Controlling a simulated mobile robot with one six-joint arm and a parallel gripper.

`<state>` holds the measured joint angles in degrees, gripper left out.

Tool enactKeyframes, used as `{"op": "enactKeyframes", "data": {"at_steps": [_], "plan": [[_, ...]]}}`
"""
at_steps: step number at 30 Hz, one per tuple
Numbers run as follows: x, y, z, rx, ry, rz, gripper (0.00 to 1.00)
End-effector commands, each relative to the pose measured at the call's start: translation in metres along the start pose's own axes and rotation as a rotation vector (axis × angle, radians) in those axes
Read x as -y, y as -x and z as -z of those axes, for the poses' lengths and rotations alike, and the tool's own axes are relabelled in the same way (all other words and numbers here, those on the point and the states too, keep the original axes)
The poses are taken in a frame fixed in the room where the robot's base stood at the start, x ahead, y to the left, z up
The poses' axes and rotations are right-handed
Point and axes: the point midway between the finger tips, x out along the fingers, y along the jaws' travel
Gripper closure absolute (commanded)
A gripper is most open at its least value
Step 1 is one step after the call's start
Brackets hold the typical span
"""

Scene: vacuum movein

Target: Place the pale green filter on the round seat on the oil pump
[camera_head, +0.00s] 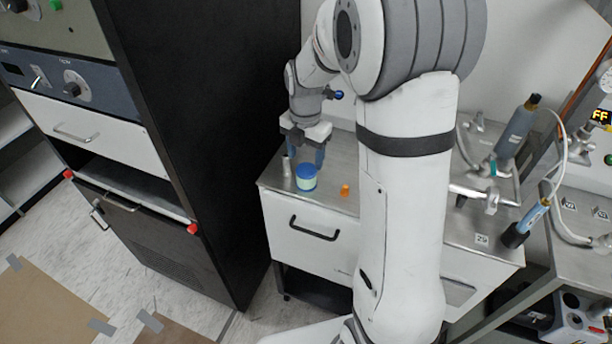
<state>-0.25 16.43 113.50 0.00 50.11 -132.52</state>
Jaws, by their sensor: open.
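The pale green filter (306,184), a short cylinder with a blue top, stands upright on the steel top of a white drawer cabinet. My gripper (305,161) points down just behind and above the filter in the picture, with its fingers apart. Nothing shows held in it. I cannot tell whether a finger touches the filter. A grey machine with round ports (577,322) is partly visible at the lower right; it may be the oil pump. I cannot make out a round seat on it.
A small orange piece (345,190) lies right of the filter on the cabinet (312,215). A tall black rack (205,130) stands close on the left. Hoses and a blue-grey cylinder (517,130) crowd the right. My arm hides the middle of the worktop.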

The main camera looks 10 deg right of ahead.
Motion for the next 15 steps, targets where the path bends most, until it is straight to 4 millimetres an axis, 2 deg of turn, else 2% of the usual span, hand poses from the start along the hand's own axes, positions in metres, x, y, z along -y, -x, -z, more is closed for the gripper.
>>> {"op": "enactKeyframes", "data": {"at_steps": [10, 15], "plan": [[0.004, -0.047, 0.000, -0.003, -0.002, 0.003, 0.39], [0.003, -0.057, 0.000, 0.000, -0.002, 0.000, 0.39]]}}
